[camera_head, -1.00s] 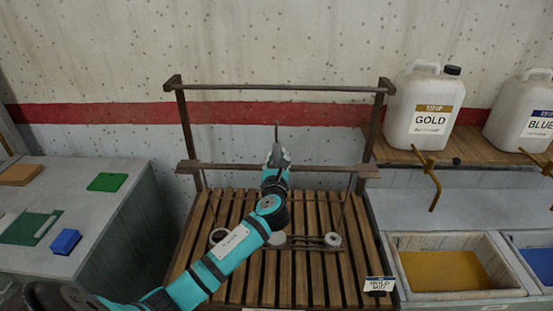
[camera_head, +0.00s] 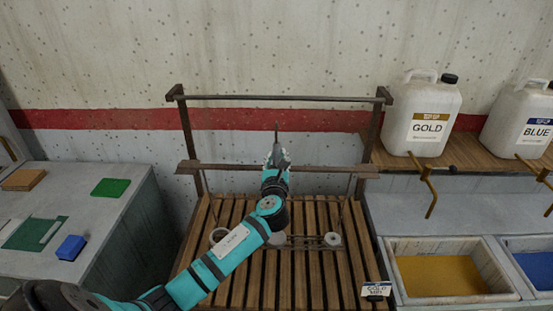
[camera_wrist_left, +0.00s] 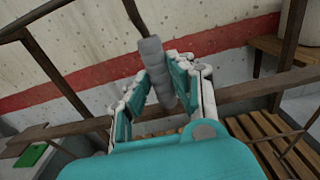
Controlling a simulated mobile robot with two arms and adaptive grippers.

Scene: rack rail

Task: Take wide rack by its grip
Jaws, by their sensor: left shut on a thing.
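The wide rack (camera_head: 322,168) shows as a long brown crossbar in front of the upright frame, with thin rods running down from it. Round pale parts and a thin metal frame (camera_head: 305,242) show low down, partly hidden by my left arm. My left gripper (camera_head: 277,152) is at the middle of the crossbar, shut on an upright grip. In the left wrist view the grey ribbed grip (camera_wrist_left: 153,62) stands between the two fingers. The fingers hide part of it. My right gripper is not in view.
A dark frame with a top rail (camera_head: 320,98) stands behind the crossbar. A slatted wooden rack base (camera_head: 235,285) lies below. Gold (camera_head: 423,115) and blue (camera_head: 522,120) jugs and troughs are at right. A grey counter (camera_head: 120,220) with small blocks is at left.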

